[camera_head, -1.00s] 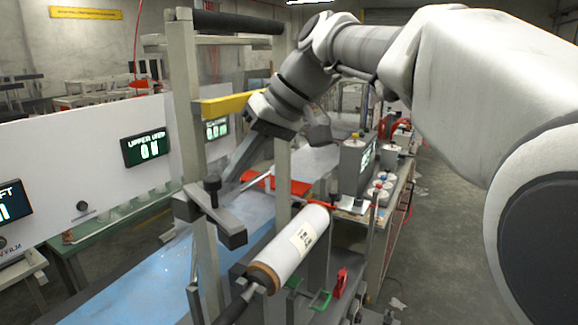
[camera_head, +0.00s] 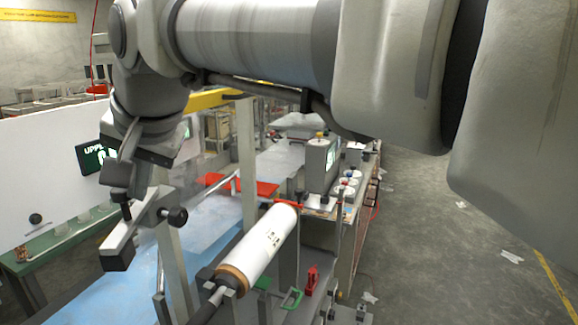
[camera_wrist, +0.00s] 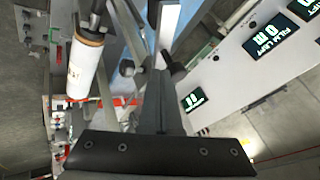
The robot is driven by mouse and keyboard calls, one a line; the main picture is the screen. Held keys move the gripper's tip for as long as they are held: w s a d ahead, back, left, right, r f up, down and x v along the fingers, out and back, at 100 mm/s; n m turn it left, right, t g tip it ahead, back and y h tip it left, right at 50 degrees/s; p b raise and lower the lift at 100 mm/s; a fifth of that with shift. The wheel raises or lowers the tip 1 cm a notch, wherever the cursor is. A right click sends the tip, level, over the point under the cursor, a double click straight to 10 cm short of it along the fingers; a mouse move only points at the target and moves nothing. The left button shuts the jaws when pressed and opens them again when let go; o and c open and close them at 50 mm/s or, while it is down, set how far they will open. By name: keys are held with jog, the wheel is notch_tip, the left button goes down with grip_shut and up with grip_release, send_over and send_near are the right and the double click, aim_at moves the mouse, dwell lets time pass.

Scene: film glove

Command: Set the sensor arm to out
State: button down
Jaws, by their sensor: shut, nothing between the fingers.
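What looks like the sensor arm (camera_head: 128,238) is a grey bar with an upright dark knob and a side knob (camera_head: 175,217). It is mounted at a post on the film machine, and its free end points to the lower left in the head view. In the wrist view the bar (camera_wrist: 168,28) runs toward the top edge. My gripper (camera_head: 120,182) is shut and empty, close beside the bar and its upright knob. In the wrist view the closed fingers (camera_wrist: 160,84) are beside the knobs; I cannot tell whether they touch.
A white film roll (camera_head: 258,248) lies right of the sensor arm, over the machine. A white panel (camera_head: 45,170) with displays stands at the left. A grey box (camera_head: 318,165) stands on the bench behind. Open floor (camera_head: 450,260) lies at the right.

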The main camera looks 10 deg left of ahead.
jog(key=shift+s+a+m+h, duration=0.35)
jog(key=shift+a+m, duration=0.15)
jog(key=shift+a, duration=0.3)
jog(key=shift+s+a+p, duration=0.25)
jog(key=shift+a+p, duration=0.25)
jog(key=shift+a, duration=0.55)
jog(key=shift+s+a+p, duration=0.2)
jog(key=shift+a+p, duration=0.25)
jog(key=shift+a, duration=0.6)
jog(key=shift+r, duration=0.1)
jog(key=shift+d, duration=0.1)
